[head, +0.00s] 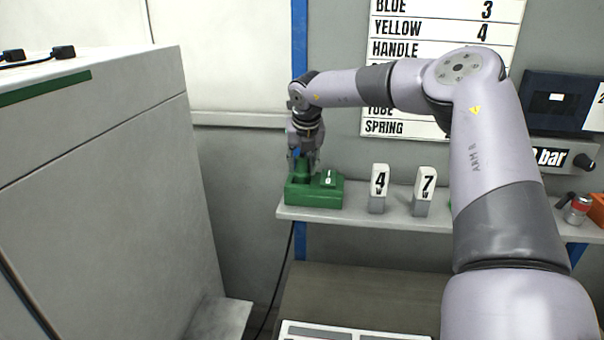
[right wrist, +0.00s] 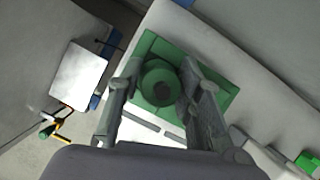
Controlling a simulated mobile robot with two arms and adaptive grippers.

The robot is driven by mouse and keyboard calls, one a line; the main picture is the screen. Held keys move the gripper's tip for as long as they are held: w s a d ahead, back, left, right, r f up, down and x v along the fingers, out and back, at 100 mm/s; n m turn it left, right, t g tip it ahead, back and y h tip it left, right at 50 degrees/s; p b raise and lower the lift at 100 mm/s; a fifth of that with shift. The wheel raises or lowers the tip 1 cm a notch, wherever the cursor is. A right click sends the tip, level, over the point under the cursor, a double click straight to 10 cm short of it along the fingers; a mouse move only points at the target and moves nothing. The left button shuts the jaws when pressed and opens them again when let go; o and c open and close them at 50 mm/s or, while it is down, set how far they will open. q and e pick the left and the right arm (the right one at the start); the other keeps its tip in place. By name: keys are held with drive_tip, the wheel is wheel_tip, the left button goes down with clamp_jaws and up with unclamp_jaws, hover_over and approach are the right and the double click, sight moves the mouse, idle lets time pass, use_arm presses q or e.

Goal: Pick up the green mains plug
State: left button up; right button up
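The green mains plug (right wrist: 158,84) is a round green body with a dark centre. It stands in a green socket box (right wrist: 214,98) on the shelf. In the head view the plug (head: 302,175) shows at the left of the box (head: 314,196), partly hidden by my right gripper (head: 303,162). In the right wrist view the fingers of my right gripper (right wrist: 160,72) are apart, one on each side of the plug. The right finger looks very near it; contact is unclear. My left gripper is out of view.
Two number blocks, 4 (head: 379,188) and 7 (head: 424,190), stand right of the box on the shelf (head: 350,216). A large grey cabinet (head: 110,170) fills the left. A red-and-silver item (head: 577,209) sits at the far right.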

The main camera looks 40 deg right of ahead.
drive_tip(key=c, duration=0.6)
drive_tip(key=shift+r, duration=0.1)
drive_tip(key=shift+c, duration=0.2)
